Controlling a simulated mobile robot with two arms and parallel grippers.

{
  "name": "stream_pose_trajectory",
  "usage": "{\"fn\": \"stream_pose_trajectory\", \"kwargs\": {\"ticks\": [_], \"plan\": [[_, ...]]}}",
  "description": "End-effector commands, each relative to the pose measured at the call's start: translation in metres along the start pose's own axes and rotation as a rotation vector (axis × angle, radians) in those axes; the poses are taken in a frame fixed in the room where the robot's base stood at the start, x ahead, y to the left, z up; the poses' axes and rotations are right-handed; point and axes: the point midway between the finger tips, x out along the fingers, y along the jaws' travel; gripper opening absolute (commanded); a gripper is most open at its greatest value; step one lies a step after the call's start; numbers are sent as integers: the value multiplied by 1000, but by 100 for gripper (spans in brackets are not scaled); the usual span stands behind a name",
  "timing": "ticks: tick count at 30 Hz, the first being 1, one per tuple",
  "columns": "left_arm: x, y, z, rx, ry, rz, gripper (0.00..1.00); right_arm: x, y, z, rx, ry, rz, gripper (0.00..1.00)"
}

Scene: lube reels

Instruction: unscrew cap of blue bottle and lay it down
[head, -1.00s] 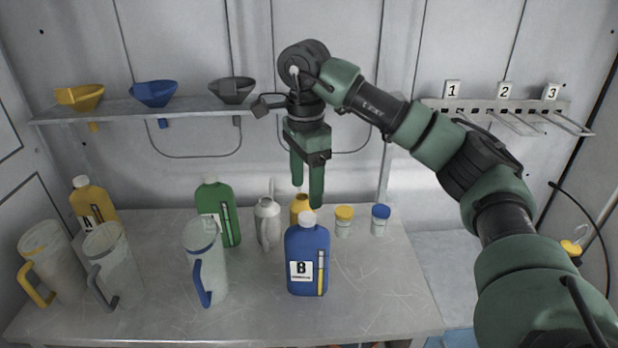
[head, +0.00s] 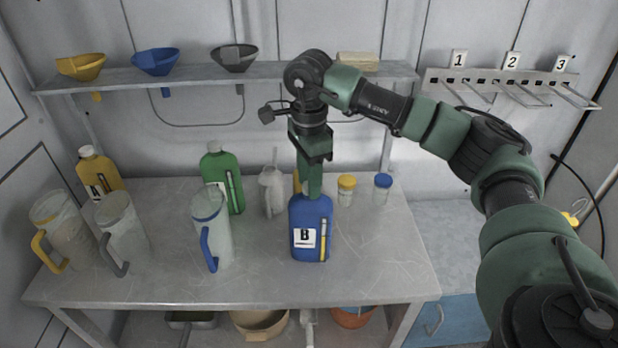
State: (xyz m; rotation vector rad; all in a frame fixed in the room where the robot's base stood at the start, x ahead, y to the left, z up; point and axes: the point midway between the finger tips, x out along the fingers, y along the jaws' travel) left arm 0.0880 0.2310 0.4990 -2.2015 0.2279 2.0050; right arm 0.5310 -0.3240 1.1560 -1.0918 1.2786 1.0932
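The blue bottle (head: 311,238), with a white label B and a yellow strip, stands upright on the bench. My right gripper (head: 311,187) points down at the top of this bottle. Its near finger (head: 315,178) reaches the bottle's neck area and hides the cap. The far finger is mostly hidden behind it, so I cannot tell if the fingers touch the cap or are closed on it. My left gripper is out of view.
A green bottle (head: 223,178), a grey oil can (head: 271,192) and clear jugs (head: 214,235) stand left of the blue bottle. Jars with yellow (head: 346,192) and blue lids (head: 382,189) stand to its right. The bench (head: 385,265) is clear in front and at right.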

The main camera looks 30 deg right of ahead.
Motion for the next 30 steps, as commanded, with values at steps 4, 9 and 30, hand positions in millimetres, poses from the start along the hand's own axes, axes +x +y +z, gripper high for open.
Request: {"fn": "stream_pose_trajectory", "kwargs": {"ticks": [4,9,30], "plan": [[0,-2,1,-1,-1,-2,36,0,0,0,-11,1,0,1],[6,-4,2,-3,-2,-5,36,2,1,0,-200,1,0,1],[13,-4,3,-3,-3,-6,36,2,2,-1,-606,0,0,0]]}}
